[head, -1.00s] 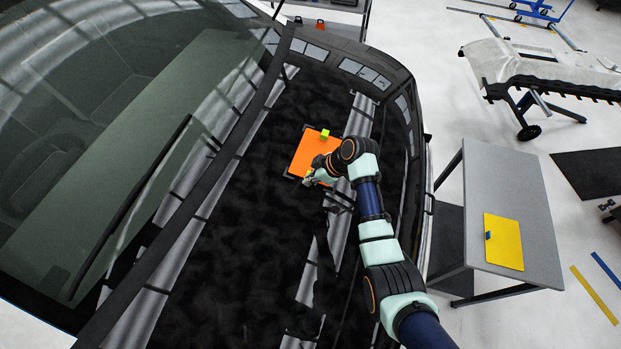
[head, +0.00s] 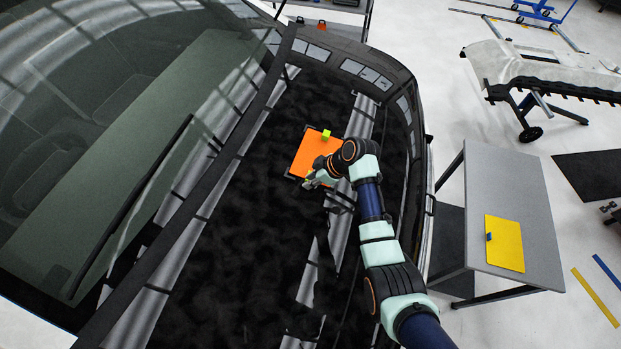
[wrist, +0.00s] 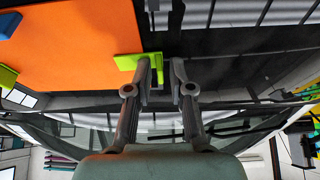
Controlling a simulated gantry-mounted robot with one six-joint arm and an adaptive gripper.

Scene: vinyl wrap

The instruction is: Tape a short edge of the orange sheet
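The orange sheet (head: 309,153) lies on the dark car hood. In the wrist view the orange sheet (wrist: 85,40) fills the upper left. One yellow-green tape piece (head: 326,133) sits on its upper right edge in the head view. In the wrist view, yellow-green pieces show at the sheet's left (wrist: 7,78) and by its lower right corner (wrist: 128,62). My gripper (wrist: 164,65) is at that corner, its fingers apart with a narrow gap. The left finger overlaps the nearer piece; I cannot tell whether they touch. The arm hides part of the sheet in the head view.
A blue tab (wrist: 9,24) shows at the sheet's upper left in the wrist view. A grey table (head: 510,190) stands right of the car with a yellow sheet (head: 507,250) on it. The windshield (head: 110,110) lies left of the hood. The front hood surface (head: 235,260) is clear.

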